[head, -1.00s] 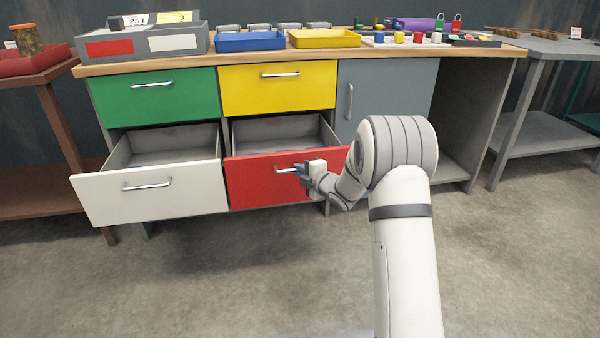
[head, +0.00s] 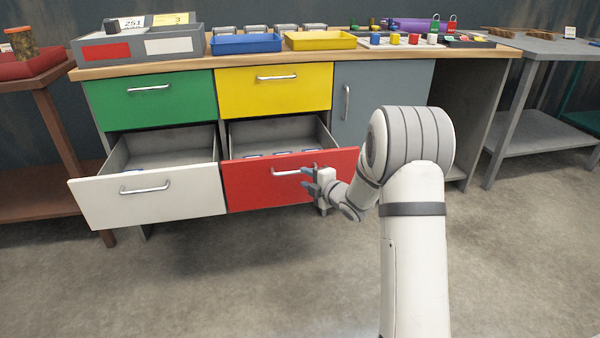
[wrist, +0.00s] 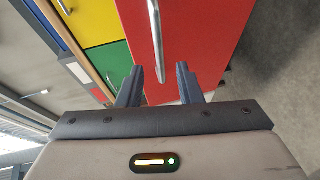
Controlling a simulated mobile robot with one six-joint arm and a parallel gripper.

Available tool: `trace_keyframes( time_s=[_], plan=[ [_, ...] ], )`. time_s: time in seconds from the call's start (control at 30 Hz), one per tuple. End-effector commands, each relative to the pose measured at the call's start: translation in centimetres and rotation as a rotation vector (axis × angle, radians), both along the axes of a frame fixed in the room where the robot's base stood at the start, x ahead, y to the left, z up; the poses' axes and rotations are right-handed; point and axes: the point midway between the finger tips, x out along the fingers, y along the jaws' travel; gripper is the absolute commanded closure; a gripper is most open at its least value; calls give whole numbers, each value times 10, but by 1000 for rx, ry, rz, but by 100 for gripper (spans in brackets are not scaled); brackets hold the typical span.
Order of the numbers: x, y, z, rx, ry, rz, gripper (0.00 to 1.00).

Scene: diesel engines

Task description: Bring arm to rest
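My gripper (head: 308,178) is in front of the red drawer (head: 255,185), just by the right end of its metal handle (head: 290,171). The red drawer stands open, with small blue-edged items (head: 283,153) partly showing inside. My arm reaches in from the lower right of the head view.
The white drawer (head: 150,198) stands open at left. The green (head: 150,100) and yellow (head: 275,92) drawers above are shut. The grey door (head: 382,105) is closed. Trays (head: 320,41) and parts cover the bench top. The floor (head: 250,285) in front is clear.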

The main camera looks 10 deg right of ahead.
Motion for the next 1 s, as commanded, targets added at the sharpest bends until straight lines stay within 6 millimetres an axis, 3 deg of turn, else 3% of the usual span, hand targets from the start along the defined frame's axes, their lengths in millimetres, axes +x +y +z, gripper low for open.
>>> trace_keyframes(
  time_s=[0.2, 0.5, 0.6, 0.67, 0.77, 1.0],
  plan=[
    [-19, -11, 5, 0, 0, 1, 68],
    [-21, -11, 5, 0, -1, 2, 68],
    [-21, -12, 13, 3, 8, -10, 68],
    [-23, -14, 28, 8, 27, -34, 68],
    [-28, -21, 67, 29, 93, -110, 68],
    [-71, -49, 177, 162, 339, -418, 68]
  ],
)
